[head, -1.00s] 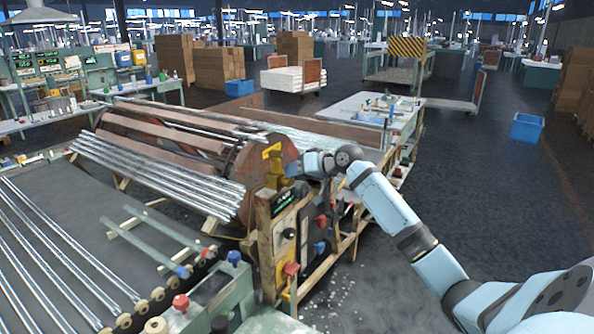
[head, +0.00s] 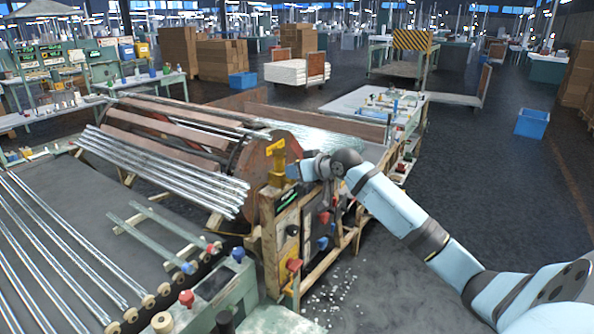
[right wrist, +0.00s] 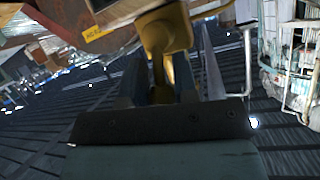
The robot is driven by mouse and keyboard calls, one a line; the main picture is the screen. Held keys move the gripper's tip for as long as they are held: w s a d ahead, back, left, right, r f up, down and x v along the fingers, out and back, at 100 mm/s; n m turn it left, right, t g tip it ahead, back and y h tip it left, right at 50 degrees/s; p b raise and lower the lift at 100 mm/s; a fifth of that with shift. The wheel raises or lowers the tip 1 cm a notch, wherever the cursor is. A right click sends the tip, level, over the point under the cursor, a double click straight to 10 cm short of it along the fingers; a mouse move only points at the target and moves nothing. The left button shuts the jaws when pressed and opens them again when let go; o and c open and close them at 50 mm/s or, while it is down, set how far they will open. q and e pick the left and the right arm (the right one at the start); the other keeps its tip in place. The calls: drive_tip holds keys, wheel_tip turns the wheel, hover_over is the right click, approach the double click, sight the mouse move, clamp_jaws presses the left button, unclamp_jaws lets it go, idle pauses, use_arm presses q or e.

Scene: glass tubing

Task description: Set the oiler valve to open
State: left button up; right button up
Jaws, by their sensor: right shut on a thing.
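The yellow oiler valve (head: 277,164) stands on top of the machine's end post, with a flat yellow handle at its top. In the head view my right gripper (head: 291,172) reaches it from the right and is shut on it. In the right wrist view the yellow valve (right wrist: 166,32) runs down between the two dark fingers of the gripper (right wrist: 162,85). The exact contact is in shadow, and I cannot tell the valve's setting. My left gripper is not in view.
Below the valve is a panel with red and blue knobs (head: 322,243). A rack of glass tubes (head: 165,168) and a large drum (head: 190,135) lie to the left. A bench (head: 350,103) stands behind my right arm. Open floor lies to the right.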

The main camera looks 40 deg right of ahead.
drive_tip(key=o, duration=0.9)
drive_tip(key=b+v, duration=0.2)
drive_tip(key=v, duration=1.2)
